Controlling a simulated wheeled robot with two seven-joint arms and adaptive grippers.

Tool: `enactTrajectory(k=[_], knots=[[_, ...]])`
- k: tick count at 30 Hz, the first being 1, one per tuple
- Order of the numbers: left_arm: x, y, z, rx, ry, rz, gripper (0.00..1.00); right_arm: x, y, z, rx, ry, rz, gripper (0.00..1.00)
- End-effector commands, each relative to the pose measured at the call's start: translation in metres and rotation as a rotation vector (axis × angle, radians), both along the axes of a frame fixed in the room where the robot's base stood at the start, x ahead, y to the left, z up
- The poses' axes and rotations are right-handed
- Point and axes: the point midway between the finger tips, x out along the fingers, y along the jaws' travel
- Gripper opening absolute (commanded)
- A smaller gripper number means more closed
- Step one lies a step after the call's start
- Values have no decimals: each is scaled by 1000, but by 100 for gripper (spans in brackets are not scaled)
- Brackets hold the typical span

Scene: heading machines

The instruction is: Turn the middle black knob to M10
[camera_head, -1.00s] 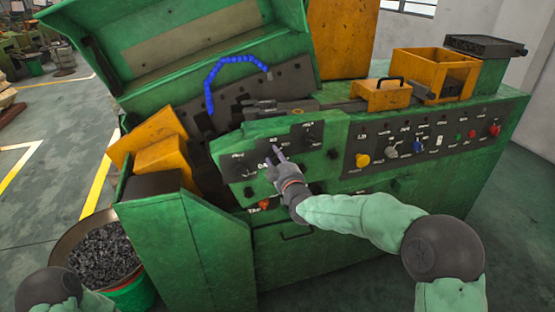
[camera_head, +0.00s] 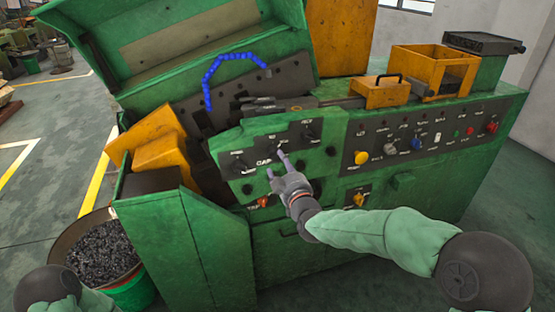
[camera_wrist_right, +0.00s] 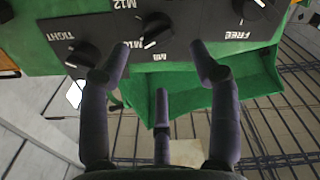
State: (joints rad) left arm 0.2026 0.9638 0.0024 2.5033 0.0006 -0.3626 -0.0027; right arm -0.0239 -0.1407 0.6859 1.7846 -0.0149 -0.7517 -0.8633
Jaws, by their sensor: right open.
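In the head view the knob is small and partly behind my fingers. My right gripper (camera_head: 277,163) is open in front of the green control box. In the wrist view its spread fingers (camera_wrist_right: 156,55) are below the knob, with no visible grip on it. My left gripper is out of view.
A TIGHT knob (camera_wrist_right: 82,55) and a FREE knob (camera_wrist_right: 258,5) flank the middle one. A side panel with a yellow knob (camera_head: 361,158) and red knob (camera_head: 491,127) is to the right. A bin of metal parts (camera_head: 105,250) stands lower left.

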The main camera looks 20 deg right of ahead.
Motion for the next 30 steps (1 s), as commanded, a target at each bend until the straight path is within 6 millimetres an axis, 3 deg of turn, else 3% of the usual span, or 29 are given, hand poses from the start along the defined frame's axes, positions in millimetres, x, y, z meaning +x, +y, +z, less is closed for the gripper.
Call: enactTrajectory(k=[6, 12, 30], knots=[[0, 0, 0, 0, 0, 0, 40, -33, -2, 2, 0, -3, -1, 62], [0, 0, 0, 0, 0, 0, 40, -49, -2, 1, 0, -4, 0, 62], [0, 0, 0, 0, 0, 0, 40, -52, -1, -5, 7, 11, 3, 62]])
